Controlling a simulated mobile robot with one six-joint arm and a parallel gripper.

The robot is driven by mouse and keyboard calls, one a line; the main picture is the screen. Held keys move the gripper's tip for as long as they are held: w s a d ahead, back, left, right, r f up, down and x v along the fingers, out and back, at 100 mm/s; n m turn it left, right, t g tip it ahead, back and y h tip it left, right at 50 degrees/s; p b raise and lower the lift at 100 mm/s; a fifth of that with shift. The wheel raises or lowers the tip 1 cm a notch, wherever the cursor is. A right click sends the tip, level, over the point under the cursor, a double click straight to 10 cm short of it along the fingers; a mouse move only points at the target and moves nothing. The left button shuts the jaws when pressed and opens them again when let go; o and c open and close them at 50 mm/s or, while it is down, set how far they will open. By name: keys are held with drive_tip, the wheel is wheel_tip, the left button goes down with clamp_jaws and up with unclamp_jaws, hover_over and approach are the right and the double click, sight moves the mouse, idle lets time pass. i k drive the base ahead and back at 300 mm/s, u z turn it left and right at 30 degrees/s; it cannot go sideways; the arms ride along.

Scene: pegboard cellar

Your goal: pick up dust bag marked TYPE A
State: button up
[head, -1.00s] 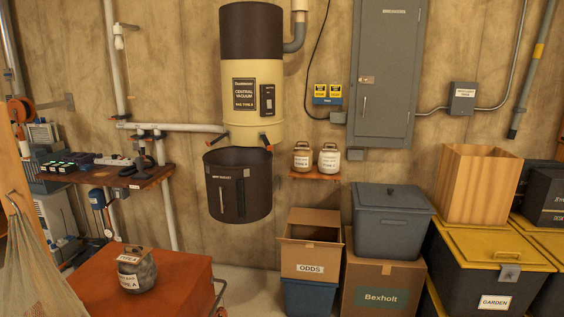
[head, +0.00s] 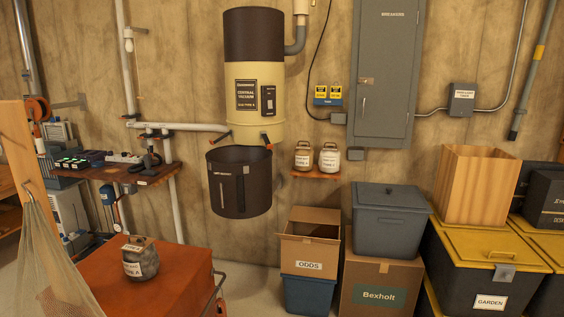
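A grey, rounded dust bag (head: 141,262) with a brownish top stands on the orange-red top of a cart (head: 185,270) at the lower left of the head view. The label on its front appears to read TYPE A. Two more bags stand on a small wall shelf (head: 316,176): a tan one (head: 303,157) and a whiter one (head: 329,159), whose labels are too small to read surely. My gripper is not in view.
A central vacuum (head: 254,90) hangs on the wall above a dark open bucket (head: 239,190). A hanging net (head: 60,255) and wooden post stand left of the cart. An ODDS box (head: 309,266), a Bexholt box (head: 380,294) and yellow-lidded bins (head: 485,243) fill the right.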

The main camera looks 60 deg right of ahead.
sight(303, 159)
drive_tip(key=u, duration=0.2)
drive_tip(key=k, duration=0.25)
drive_tip(key=u, duration=2.8)
drive_tip(key=k, duration=1.7)
